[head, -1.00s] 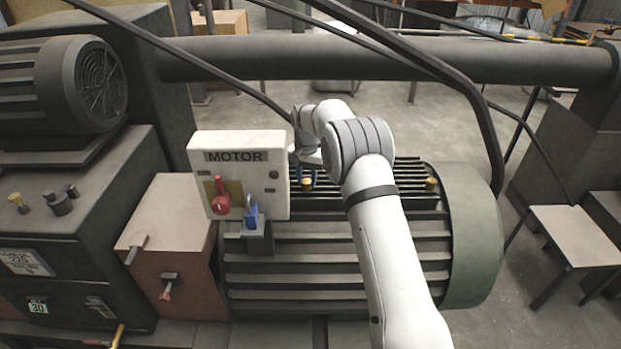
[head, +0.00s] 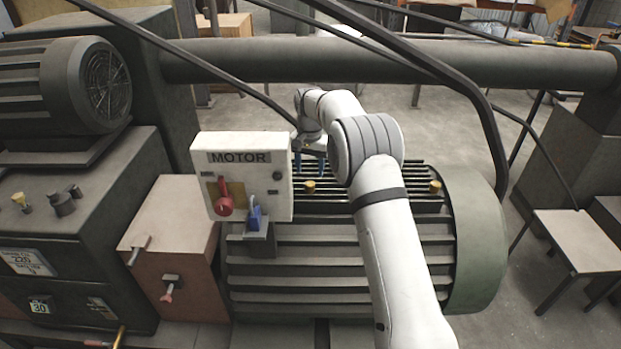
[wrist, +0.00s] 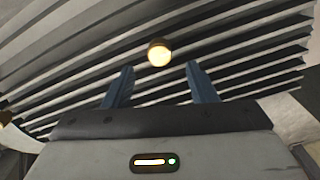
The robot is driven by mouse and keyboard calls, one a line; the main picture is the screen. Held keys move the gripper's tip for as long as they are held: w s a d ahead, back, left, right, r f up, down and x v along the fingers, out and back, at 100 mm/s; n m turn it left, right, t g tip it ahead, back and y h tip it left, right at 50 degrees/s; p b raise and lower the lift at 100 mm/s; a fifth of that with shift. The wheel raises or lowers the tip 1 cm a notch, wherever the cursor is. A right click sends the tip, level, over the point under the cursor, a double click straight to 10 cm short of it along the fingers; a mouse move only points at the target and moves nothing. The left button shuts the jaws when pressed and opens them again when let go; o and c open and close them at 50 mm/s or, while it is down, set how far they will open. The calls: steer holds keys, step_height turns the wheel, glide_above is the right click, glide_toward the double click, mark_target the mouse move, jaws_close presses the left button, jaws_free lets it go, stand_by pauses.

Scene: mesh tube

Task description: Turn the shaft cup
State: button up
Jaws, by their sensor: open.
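Two small brass cups stand on the ribbed top of the green motor (head: 340,262). One cup (head: 309,187) is near the motor switch box; the other cup (head: 435,187) is further right, beyond my arm. I cannot tell which is the shaft cup. My gripper (head: 310,167), with blue fingers, is open above and just behind the left cup, apart from it. In the wrist view a brass cup (wrist: 159,53) with a bright top shows past the open fingertips (wrist: 159,70), midway between them. Nothing is held.
The white MOTOR box (head: 242,180), with a red lever (head: 224,198) and a blue padlock (head: 255,217), stands close left of my gripper. Black cables (head: 480,105) hang across the view. A thick pipe (head: 400,60) runs behind. A small table (head: 575,238) is at right.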

mark_target(310, 183)
steer(key=shift+r, duration=1.45)
steer(key=shift+d+r, duration=0.1)
steer(key=shift+r, duration=0.05)
steer(key=s+d+r+n+t, duration=0.1)
steer(key=s+d+r, duration=0.5)
steer(key=s, duration=0.4)
steer(key=s+d+r+n+t, duration=0.1)
steer(key=s+d+r, duration=0.5)
steer(key=s, duration=0.4)
steer(key=s+d+f, duration=0.1)
steer(key=s+d, duration=0.1)
steer(key=s, duration=0.9)
steer(key=s+d+f+n+t, duration=0.1)
steer(key=s+d+f, duration=0.1)
steer(key=s, duration=1)
steer(key=shift+s+f, duration=0.2)
steer(key=shift+c, duration=0.4)
